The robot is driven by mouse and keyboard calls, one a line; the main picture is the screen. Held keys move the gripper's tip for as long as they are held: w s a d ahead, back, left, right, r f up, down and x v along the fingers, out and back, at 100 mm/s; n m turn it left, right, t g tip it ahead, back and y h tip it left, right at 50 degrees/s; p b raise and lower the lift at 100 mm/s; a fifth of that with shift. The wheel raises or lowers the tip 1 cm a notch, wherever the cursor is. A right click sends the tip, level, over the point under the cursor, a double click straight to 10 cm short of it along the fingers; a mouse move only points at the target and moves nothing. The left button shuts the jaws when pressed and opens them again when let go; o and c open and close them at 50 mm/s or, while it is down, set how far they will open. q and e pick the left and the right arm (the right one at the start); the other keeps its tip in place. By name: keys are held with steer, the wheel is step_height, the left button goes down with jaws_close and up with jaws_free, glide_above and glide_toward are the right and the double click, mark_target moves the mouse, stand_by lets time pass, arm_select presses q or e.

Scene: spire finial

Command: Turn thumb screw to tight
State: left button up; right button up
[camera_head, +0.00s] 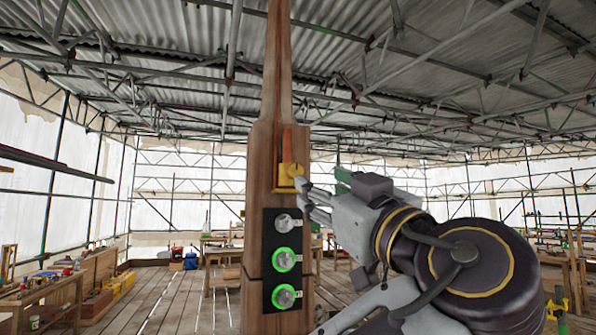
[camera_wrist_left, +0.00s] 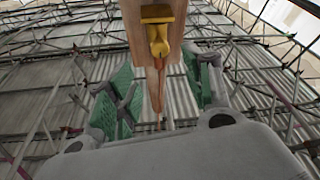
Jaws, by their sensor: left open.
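A black panel (camera_head: 267,259) on the wooden spire (camera_head: 261,165) carries three round grey thumb screws in a column. The top thumb screw (camera_head: 284,224) has no lit ring. The middle thumb screw (camera_head: 284,260) and bottom thumb screw (camera_head: 284,296) each have a glowing green ring. My left gripper (camera_head: 312,199) is beside the spire's right edge, slightly above the top screw. In the left wrist view my left gripper (camera_wrist_left: 162,75) has its green-padded fingers spread, with nothing held. No thumb screw shows there. My right gripper is not seen.
A yellow bracket (camera_head: 287,177) sits on the spire just above the panel, close to my left gripper; it also shows in the left wrist view (camera_wrist_left: 158,38). Workbenches stand behind on both sides. Scaffolding surrounds the plank floor (camera_head: 170,300).

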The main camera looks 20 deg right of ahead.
mark_target(297, 173)
arm_select(q)
steer(key=p+x, duration=0.3)
steer(key=x, duration=0.8)
steer(key=c, duration=1)
